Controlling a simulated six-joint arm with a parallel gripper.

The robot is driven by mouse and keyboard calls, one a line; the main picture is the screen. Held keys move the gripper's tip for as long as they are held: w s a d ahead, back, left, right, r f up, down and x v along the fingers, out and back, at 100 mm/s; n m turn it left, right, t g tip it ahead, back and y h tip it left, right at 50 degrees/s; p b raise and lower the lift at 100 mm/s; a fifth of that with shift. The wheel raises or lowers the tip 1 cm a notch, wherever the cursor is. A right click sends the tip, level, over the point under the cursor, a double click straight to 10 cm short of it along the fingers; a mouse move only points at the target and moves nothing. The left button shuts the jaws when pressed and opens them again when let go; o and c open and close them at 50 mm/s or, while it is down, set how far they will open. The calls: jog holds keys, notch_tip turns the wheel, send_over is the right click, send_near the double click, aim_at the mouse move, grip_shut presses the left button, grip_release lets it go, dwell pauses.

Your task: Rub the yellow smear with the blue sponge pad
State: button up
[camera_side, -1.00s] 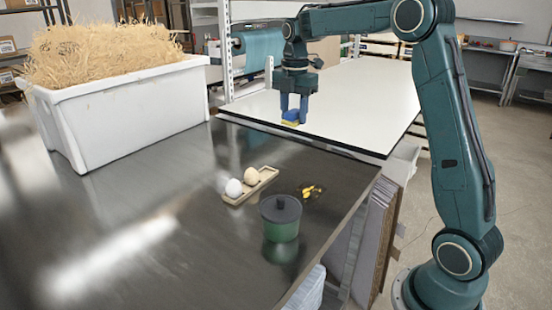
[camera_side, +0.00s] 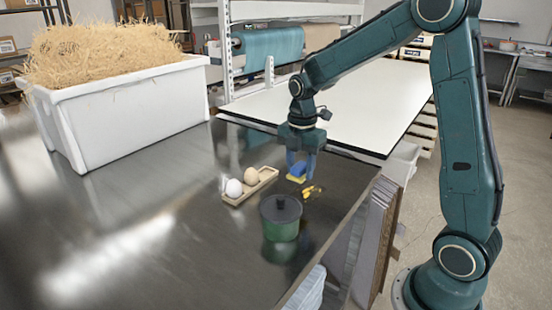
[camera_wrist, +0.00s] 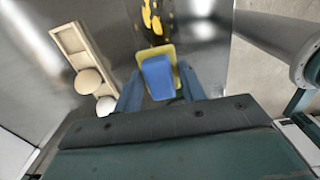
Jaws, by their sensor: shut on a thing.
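My gripper (camera_side: 299,167) is shut on the blue sponge pad (camera_side: 298,169), which has a yellow underside. In the wrist view the sponge pad (camera_wrist: 157,77) sits between the two blue fingers of my gripper (camera_wrist: 160,90). The yellow smear (camera_side: 312,191) lies on the dark table just below and right of the pad in the side view. In the wrist view the smear (camera_wrist: 152,20) is at the top, just beyond the pad, with dark patches around it. The pad appears close above the table; I cannot tell if it touches.
A wooden tray (camera_side: 235,200) with a white egg (camera_side: 234,187) and a tan egg (camera_side: 251,174) is left of the smear. A green lidded pot (camera_side: 281,220) stands in front. A white bin (camera_side: 130,115) of straw stands at the back left. A white board (camera_side: 350,105) lies behind.

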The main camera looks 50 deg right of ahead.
aim_at(316, 185)
jog(key=shift+f, duration=3.4)
jog(key=shift+d+f, duration=0.7)
jog(key=shift+d, duration=0.1)
jog(key=shift+c, duration=0.3)
jog(key=shift+d, duration=4.15)
jog(key=shift+a+r, duration=0.1)
jog(key=shift+a, duration=4.95)
jog(key=shift+d+r, duration=0.1)
jog(key=shift+r, duration=3.95)
